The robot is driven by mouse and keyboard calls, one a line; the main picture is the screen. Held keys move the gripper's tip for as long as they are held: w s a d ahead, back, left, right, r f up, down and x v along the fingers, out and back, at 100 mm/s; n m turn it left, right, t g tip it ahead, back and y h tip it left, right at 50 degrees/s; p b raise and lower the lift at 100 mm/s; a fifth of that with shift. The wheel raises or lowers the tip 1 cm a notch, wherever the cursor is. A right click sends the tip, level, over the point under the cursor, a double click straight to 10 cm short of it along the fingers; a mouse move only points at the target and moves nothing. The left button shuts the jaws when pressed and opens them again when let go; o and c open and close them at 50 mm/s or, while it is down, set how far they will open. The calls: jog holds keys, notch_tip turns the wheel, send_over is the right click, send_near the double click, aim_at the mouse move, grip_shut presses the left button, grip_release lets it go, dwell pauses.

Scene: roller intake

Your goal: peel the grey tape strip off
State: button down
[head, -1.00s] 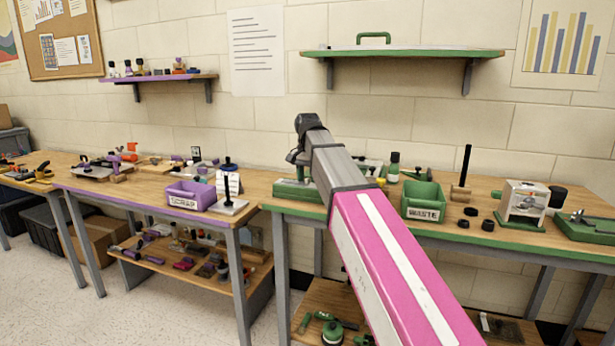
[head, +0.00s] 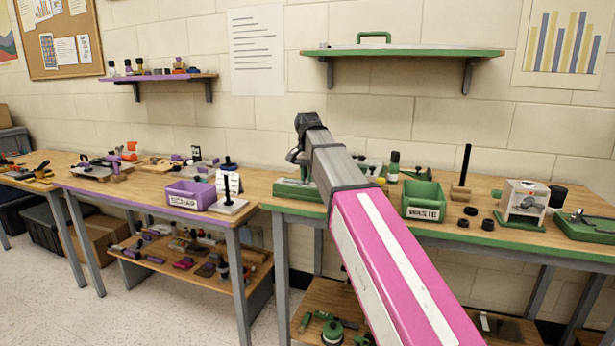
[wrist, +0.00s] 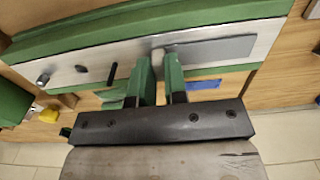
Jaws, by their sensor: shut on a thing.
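The grey tape strip (wrist: 215,50) lies along a pale metal plate on a green fixture (wrist: 90,40) in the wrist view. Most of it looks flat on the plate. My gripper (wrist: 159,62) has its two green fingers at the strip's left end, shut on a small pale end of it between the fingertips. The exact grip is small and partly hidden by the fingers.
A green WASTE bin (head: 424,200) stands on the bench right of my arm, and a purple SCRAP bin (head: 190,195) on the bench to the left. In the wrist view, pegs (wrist: 112,74) stand on the plate left of the fingers, and a blue piece (wrist: 203,85) lies nearby.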

jog(key=shift+r, duration=0.15)
jog(key=shift+r, duration=1.6)
jog(key=shift+r, duration=0.1)
jog(key=shift+r, duration=1.85)
